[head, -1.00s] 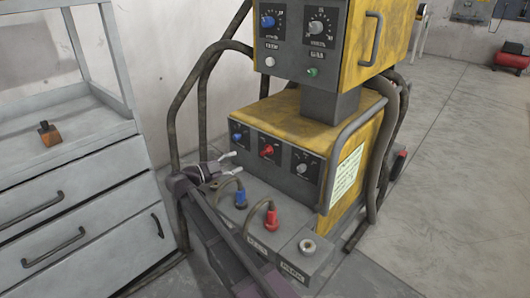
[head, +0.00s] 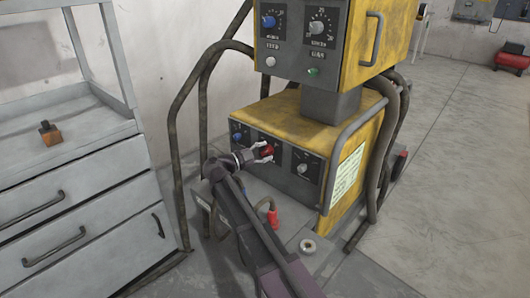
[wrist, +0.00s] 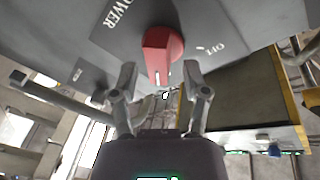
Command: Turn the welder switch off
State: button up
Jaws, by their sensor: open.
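The welder's red switch knob (head: 266,150) sits in the middle of the lower dark panel, partly covered by my gripper (head: 257,155) in the head view. In the wrist view the red knob (wrist: 161,52) is close, under the word POWER, with its white-marked end towards my gripper (wrist: 160,78). The OFF label (wrist: 211,48) lies to its right; a smaller label (wrist: 78,74) lies to its left. My gripper is open, with one finger on each side of the knob's near end. I cannot tell whether they touch it.
A blue knob (head: 237,137) and a grey knob (head: 302,168) flank the red one. A red cable plug (head: 273,218) stands below, near my arm. A bent grey handle (head: 338,160) runs at the cabinet's right edge. A grey drawer cabinet (head: 85,215) stands at left.

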grip_shut()
jog(key=shift+w+n, duration=0.1)
jog(key=shift+n, duration=0.3)
jog(key=n+b, duration=0.1)
jog(key=n, duration=0.1)
jog(key=shift+n+t+h+b, duration=0.3)
jog(key=shift+n+h+b, duration=0.05)
jog(key=shift+n+h, duration=0.05)
jog(key=n+t+b, duration=0.1)
jog(key=n, duration=0.3)
jog(key=n+t+b, duration=0.1)
jog(key=n, duration=0.2)
jog(key=a+n+t+b, duration=0.1)
jog(key=n, duration=0.3)
jog(key=shift+w+n+t+y, duration=0.3)
jog(key=shift+t, duration=0.1)
jog(key=shift+d, duration=0.1)
